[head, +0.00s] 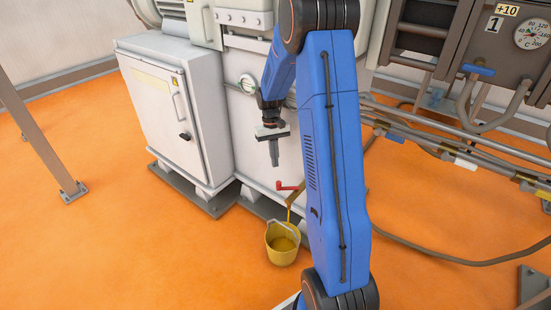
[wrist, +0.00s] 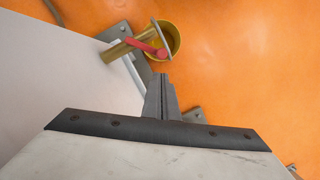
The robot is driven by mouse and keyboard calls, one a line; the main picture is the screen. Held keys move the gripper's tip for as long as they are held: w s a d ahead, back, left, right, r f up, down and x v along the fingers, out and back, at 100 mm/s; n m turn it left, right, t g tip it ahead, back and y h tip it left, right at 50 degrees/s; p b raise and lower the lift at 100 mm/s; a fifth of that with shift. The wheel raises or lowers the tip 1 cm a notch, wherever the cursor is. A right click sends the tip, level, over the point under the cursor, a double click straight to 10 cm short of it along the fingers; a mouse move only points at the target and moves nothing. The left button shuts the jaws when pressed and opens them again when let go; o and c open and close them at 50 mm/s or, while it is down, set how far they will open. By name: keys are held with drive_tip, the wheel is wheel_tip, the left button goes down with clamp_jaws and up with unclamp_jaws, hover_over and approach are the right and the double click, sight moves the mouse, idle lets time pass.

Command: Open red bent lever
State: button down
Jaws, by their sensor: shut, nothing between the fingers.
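The red bent lever (head: 288,187) sits on a small brass-coloured outlet pipe (head: 296,197) low on the front of the white machine. In the wrist view the red lever (wrist: 150,48) lies across the end of the brass pipe (wrist: 118,50), above the bucket. My gripper (head: 275,163) points down, a little above and left of the lever, apart from it. In the wrist view my gripper (wrist: 161,80) has its fingers together with nothing between them. A yellow bucket (head: 282,250) stands on the floor under the outlet, with yellow liquid in it.
A white cabinet (head: 165,110) stands to the left of the machine. Grey pipes (head: 430,135) run along the right, below a gauge panel (head: 510,50). A grey post (head: 40,140) stands at far left. The orange floor (head: 150,265) in front is mostly clear.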

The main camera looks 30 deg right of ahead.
sight(277, 185)
drive_tip(key=x, duration=0.7)
drive_tip(key=shift+s+a+r+n, duration=0.1)
drive_tip(key=shift+s+a+n, duration=0.1)
drive_tip(key=shift+a+n, duration=0.2)
idle(0.3)
drive_tip(key=shift+s+a+n+h, duration=0.35)
drive_tip(key=shift+s+n, duration=0.45)
drive_tip(key=shift+n, duration=0.4)
drive_tip(key=shift+s+a+n+h, duration=0.25)
drive_tip(key=shift+s+a+n, duration=0.2)
drive_tip(key=shift+s+n, duration=0.6)
drive_tip(key=shift+s+a+n+h, duration=0.35)
drive_tip(key=shift+s+n, duration=0.25)
drive_tip(key=shift+n, duration=0.75)
drive_tip(key=shift+a, duration=0.1)
drive_tip(key=v, duration=1)
drive_tip(key=shift+s, duration=0.15)
